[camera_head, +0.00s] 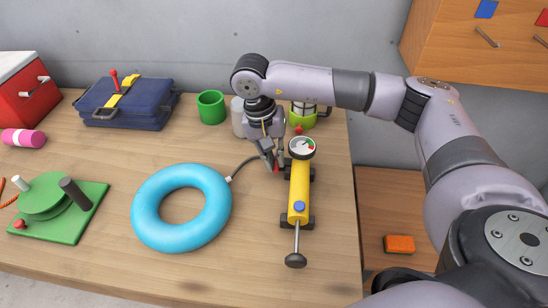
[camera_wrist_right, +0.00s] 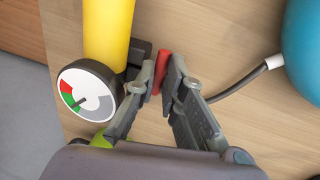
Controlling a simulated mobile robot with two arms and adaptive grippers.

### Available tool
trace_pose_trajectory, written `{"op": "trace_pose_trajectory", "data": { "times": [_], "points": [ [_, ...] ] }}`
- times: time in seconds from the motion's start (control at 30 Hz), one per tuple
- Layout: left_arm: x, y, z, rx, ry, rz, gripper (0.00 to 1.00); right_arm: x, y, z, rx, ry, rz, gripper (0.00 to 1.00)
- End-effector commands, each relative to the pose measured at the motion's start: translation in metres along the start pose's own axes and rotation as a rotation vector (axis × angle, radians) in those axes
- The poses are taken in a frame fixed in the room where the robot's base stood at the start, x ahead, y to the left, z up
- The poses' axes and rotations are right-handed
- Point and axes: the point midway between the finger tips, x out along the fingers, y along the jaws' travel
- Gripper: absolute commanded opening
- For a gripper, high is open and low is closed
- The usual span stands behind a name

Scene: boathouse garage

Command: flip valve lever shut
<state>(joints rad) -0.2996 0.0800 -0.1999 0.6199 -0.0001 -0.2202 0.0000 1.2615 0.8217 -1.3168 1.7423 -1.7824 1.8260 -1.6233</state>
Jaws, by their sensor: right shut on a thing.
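A yellow pump (camera_head: 299,188) lies on the workbench with its handle toward the front edge and a round gauge (camera_head: 302,146) at its far end. A small red valve lever (camera_wrist_right: 163,68) sits beside the pump body, where a grey hose (camera_head: 245,163) comes in. My right gripper (camera_head: 274,163) reaches down from above, left of the gauge, with its fingers closed around the red lever. The fingers partly hide the lever and its pivot. The hose runs to a blue inflatable ring (camera_head: 147,205). My left gripper is out of view.
A green reel stand (camera_head: 88,203) is at left. Bare wood lies around the ring.

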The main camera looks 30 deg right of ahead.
Motion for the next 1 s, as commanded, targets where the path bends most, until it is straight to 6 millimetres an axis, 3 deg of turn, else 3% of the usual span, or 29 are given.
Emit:
{"op": "trace_pose_trajectory", "data": {
  "times": [0.27, 0.3, 0.6, 1.0],
  "points": [
    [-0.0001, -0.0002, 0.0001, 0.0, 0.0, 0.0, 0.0, -0.0006, 0.0001, -0.0005, 0.0, 0.001, -0.001, 0.0],
    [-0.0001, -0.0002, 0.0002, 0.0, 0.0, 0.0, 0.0, -0.0006, 0.0001, -0.0005, 0.001, 0.001, -0.001, 0.12],
    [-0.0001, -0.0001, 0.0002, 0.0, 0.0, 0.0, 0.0, -0.0003, 0.0001, -0.0004, 0.001, 0.001, 0.0, 0.31],
    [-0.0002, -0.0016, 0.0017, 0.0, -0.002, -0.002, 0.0, -0.0094, -0.0005, -0.0006, 0.001, 0.001, -0.002, 0.31]
  ]
}}
